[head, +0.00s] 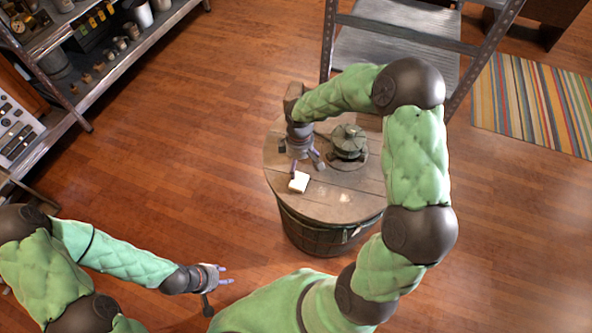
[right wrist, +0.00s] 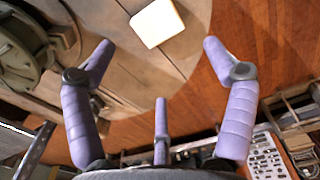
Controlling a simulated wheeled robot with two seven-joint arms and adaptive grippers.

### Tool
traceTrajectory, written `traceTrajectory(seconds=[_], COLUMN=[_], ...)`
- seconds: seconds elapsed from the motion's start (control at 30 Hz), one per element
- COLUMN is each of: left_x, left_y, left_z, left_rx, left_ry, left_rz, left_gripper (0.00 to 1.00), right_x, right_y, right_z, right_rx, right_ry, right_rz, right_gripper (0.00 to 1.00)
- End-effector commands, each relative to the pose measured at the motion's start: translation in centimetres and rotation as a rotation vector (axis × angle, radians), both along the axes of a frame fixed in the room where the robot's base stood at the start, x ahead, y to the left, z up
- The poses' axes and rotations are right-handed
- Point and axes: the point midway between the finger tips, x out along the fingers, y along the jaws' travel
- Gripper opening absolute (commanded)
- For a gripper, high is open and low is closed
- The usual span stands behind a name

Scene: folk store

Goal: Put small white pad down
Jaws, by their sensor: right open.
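The small white pad (head: 298,182) lies on the left front part of the round wooden barrel top (head: 345,207). In the right wrist view the pad (right wrist: 157,22) lies flat on the planks near the top's curved edge. My right gripper (head: 305,165) is over the barrel top, just behind the pad. Its purple fingers are spread, and in the right wrist view the open gripper (right wrist: 155,75) has nothing between the fingers. My left gripper (head: 224,276) is low at the left over the floor, with its fingers apart and nothing in them.
A dark metal lantern-like object (head: 348,142) stands on the barrel top, right of my right gripper. A metal step ladder (head: 395,45) stands behind the barrel. Shelves (head: 100,68) with goods are at the upper left. A striped rug (head: 535,105) lies right. The wooden floor between is clear.

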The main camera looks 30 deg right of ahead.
Motion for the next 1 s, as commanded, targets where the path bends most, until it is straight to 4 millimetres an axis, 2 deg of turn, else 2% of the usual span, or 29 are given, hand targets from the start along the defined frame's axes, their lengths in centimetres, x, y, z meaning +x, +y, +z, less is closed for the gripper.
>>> traceTrajectory(seconds=[0.13,0.27,0.4,0.6,0.8,1.0], left_x=[0.0,0.0,0.0,0.0,0.0,0.0], left_y=[0.0,0.0,0.0,0.0,0.0,0.0], left_z=[0.0,0.0,0.0,0.0,0.0,0.0], left_rx=[0.000,0.000,0.000,0.000,0.000,0.000], left_ry=[0.000,0.000,0.000,0.000,0.000,0.000], left_rz=[0.000,0.000,0.000,0.000,0.000,0.000], left_gripper=[0.40,0.40,0.40,0.40,0.40,0.40], right_x=[-0.9,-3.0,-6.2,-11.5,-15.5,-16.8], right_y=[2.3,6.7,11.5,16.1,17.6,17.8], right_z=[-2.1,-6.1,-10.3,-14.5,-16.6,-17.1], right_rx=[0.057,0.166,0.277,0.350,0.344,0.333], right_ry=[0.011,0.029,0.058,0.105,0.125,0.125], right_rz=[-0.038,-0.148,-0.330,-0.618,-0.826,-0.894], right_gripper=[0.85,0.85,0.85,0.85,0.85,0.85])
